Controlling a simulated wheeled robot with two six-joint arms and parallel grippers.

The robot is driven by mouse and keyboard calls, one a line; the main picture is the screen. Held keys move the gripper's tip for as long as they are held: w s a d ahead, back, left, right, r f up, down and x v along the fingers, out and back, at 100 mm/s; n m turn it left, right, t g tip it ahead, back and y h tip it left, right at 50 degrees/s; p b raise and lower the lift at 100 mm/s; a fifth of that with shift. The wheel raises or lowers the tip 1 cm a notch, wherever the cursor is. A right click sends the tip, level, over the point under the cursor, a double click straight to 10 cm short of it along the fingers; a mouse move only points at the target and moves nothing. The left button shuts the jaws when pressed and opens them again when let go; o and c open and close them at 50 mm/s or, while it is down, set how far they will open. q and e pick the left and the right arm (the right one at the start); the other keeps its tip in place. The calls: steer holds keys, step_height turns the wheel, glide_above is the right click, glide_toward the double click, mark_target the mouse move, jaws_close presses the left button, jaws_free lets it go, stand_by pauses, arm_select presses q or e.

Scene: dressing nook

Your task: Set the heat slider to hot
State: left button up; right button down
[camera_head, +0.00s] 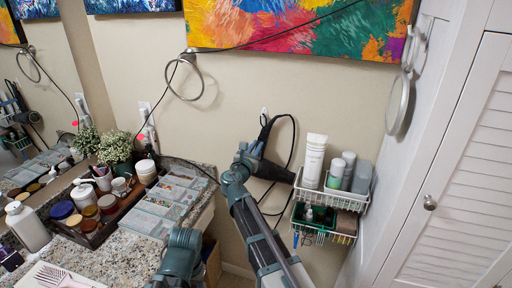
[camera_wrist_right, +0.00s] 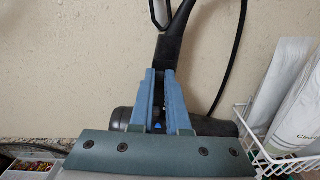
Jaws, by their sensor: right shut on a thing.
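A black hair dryer (camera_head: 272,170) hangs against the wall below a small hook, with its cord looping beside it. My right gripper (camera_head: 256,150) reaches up to it from below. In the right wrist view, the dryer's dark barrel (camera_wrist_right: 212,126) lies across behind the blue fingers of my right gripper (camera_wrist_right: 162,72). The fingers are close together on the dryer's dark handle. A small blue mark shows low between the fingers. I cannot make out the heat slider or its setting.
A white wire rack (camera_head: 328,198) with bottles is on the wall just right of the dryer. The granite counter (camera_head: 118,240) at left holds a tray of jars and a plant (camera_head: 115,147). A towel ring (camera_head: 185,78) hangs above. A louvred door (camera_head: 455,170) stands at right.

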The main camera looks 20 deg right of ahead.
steer(key=shift+r, duration=0.1)
steer(key=c, duration=0.9)
jaws_free()
